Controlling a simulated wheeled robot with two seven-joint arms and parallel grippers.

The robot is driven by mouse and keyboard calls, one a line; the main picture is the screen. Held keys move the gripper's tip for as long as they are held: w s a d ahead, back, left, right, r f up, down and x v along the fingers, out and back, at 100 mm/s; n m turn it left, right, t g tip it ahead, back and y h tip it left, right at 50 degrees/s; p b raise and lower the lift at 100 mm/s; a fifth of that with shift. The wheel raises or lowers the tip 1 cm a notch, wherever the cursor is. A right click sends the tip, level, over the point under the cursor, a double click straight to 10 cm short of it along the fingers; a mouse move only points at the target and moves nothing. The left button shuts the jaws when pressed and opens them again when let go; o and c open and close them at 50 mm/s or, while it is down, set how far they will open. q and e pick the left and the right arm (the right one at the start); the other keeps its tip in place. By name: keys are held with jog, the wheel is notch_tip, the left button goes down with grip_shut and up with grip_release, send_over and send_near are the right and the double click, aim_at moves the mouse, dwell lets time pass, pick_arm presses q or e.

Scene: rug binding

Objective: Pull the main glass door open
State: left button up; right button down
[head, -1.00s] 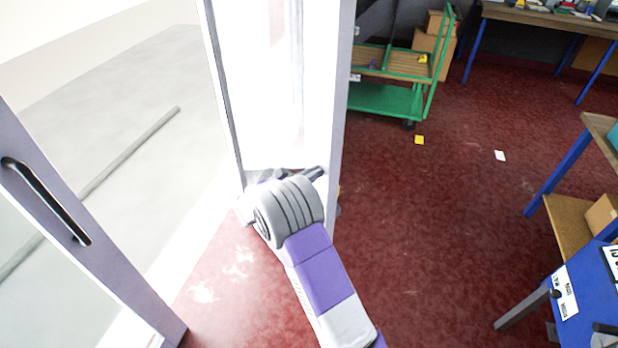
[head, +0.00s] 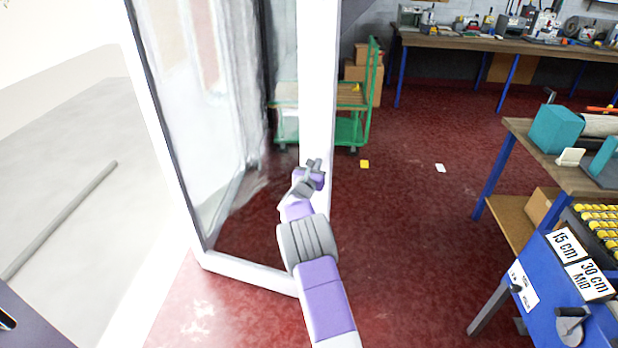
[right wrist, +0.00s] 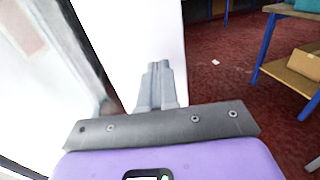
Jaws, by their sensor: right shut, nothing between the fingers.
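The glass door (head: 220,262) has a pale frame and a large see-through pane. It stands swung inward at an angle to the doorway, in the left middle of the head view. My right gripper (head: 315,163) is shut and empty, at the door's free edge stile, seemingly close to or against it. In the right wrist view the shut fingers (right wrist: 157,70) point at the white stile (right wrist: 140,30). I cannot tell whether they touch it. My left gripper is not in view.
A green cart (head: 350,130) with boxes stands beyond the door. A blue bench (head: 500,290) with labels and a wooden-topped table (head: 520,130) are at the right. The red floor (head: 410,240) between is clear, with small yellow and white cards.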

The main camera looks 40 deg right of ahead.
dwell(0.4)
jog(key=s+v, duration=0.1)
jog(key=v, duration=1.2)
jog(key=shift+p, duration=0.3)
jog(key=shift+s+a+r, duration=0.1)
jog(key=shift+s, duration=0.05)
